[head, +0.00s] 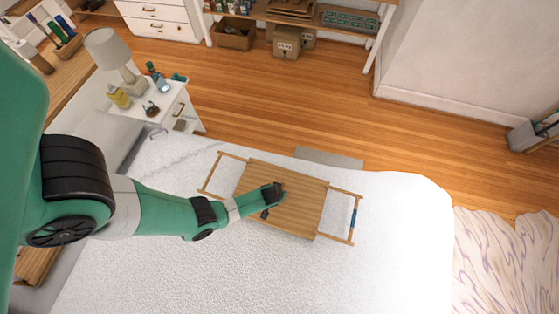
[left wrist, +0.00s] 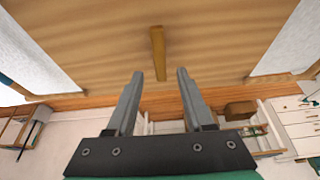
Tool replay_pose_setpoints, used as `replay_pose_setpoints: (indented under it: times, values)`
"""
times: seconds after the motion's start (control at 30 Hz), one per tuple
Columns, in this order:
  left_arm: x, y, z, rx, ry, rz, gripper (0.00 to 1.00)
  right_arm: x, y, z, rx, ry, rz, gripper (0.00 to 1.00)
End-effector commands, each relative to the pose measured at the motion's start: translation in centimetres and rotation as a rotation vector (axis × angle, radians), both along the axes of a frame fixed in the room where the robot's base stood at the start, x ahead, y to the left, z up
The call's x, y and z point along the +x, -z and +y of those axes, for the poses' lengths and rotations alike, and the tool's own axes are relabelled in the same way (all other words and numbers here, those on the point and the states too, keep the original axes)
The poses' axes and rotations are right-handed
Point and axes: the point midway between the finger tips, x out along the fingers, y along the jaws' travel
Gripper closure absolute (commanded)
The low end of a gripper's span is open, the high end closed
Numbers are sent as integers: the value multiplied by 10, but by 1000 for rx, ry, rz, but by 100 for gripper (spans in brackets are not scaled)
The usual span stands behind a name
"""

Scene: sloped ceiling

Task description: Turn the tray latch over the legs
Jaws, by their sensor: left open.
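A wooden tray (head: 306,199) lies on the white bed with its slatted face up. A leg frame sticks out at its left end (head: 210,176) and another at its right end (head: 355,200); the right one has a blue band (head: 354,218). My left gripper (head: 274,200) is over the middle of the tray. In the left wrist view my left gripper (left wrist: 158,73) is open and empty. A small wooden bar, the latch (left wrist: 158,45), shows in line with the gap between its fingertips. In the head view the gripper hides the latch. My right gripper is not in view.
The white bed (head: 225,275) is clear around the tray. A grey edge (head: 330,158) shows behind the bed. A white nightstand (head: 172,108) with a lamp (head: 110,52) and bottles stands at the upper left. Open wooden floor (head: 290,105) lies beyond.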

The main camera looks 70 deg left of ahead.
Motion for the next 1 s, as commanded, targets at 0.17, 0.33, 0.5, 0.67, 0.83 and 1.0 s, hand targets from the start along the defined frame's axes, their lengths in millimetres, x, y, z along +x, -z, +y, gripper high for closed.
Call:
replay_pose_setpoints:
  times: [0.17,0.33,0.5,0.67,0.83,1.0]
  values:
    - [6,30,9,0,-1,0,48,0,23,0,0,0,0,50]
    - [8,33,11,0,0,0,48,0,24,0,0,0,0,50]
    - [8,32,11,0,0,0,48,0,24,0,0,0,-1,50]
    - [8,32,11,0,0,0,74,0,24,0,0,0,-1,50]
    - [8,32,11,0,0,0,100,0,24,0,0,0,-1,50]
    - [8,32,11,0,0,0,100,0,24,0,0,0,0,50]
